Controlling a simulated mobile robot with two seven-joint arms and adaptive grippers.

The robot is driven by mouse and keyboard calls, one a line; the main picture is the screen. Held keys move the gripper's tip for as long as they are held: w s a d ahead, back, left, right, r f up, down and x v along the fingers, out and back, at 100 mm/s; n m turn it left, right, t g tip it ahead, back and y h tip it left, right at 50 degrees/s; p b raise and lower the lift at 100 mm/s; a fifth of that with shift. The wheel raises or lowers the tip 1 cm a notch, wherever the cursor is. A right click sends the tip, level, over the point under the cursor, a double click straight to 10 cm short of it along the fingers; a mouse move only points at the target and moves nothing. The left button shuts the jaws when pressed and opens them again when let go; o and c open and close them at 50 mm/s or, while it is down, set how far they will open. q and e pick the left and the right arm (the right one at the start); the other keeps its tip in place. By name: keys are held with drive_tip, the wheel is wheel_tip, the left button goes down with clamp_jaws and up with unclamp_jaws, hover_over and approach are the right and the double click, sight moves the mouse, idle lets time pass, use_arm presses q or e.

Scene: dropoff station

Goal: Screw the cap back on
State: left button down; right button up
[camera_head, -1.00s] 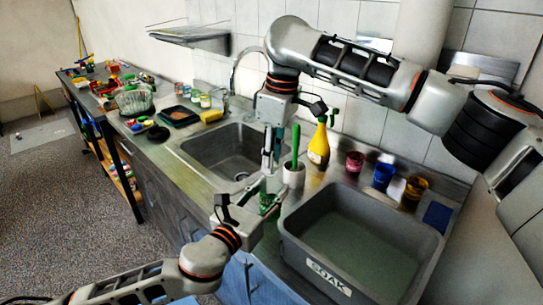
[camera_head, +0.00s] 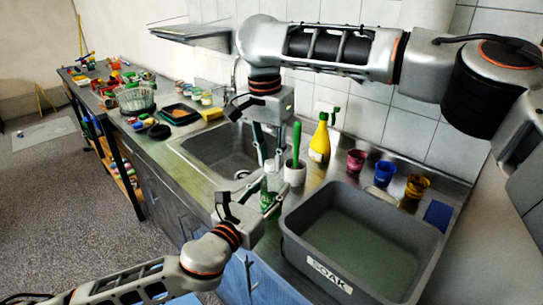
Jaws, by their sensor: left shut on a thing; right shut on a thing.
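A small clear jar with green in it (camera_head: 270,187) is upright over the counter's front edge, left of the grey tub. My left gripper (camera_head: 268,201) comes in from below and is shut on the jar's lower part. My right gripper (camera_head: 270,164) points straight down above it, its fingers closed around the jar's top. The cap is too small and covered by the fingers to make out clearly; whether it sits on the rim I cannot tell.
The grey tub labelled SOAK (camera_head: 287,243) stands right of the jar. A white cup with a green brush (camera_head: 294,175) and a yellow bottle (camera_head: 319,145) stand close behind. The sink (camera_head: 215,158) is behind left. Coloured pots (camera_head: 385,173) line the wall.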

drive_tip(key=m, duration=0.4)
drive_tip(key=m+g, duration=0.1)
drive_tip(key=m, duration=0.4)
drive_tip(key=shift+w+m+h, duration=0.1)
drive_tip(key=shift+m+h, duration=0.2)
drive_tip(key=shift+h, duration=0.1)
drive_tip(key=o, duration=0.7)
drive_tip(key=shift+r, duration=2.25)
drive_tip(key=shift+c, duration=0.5)
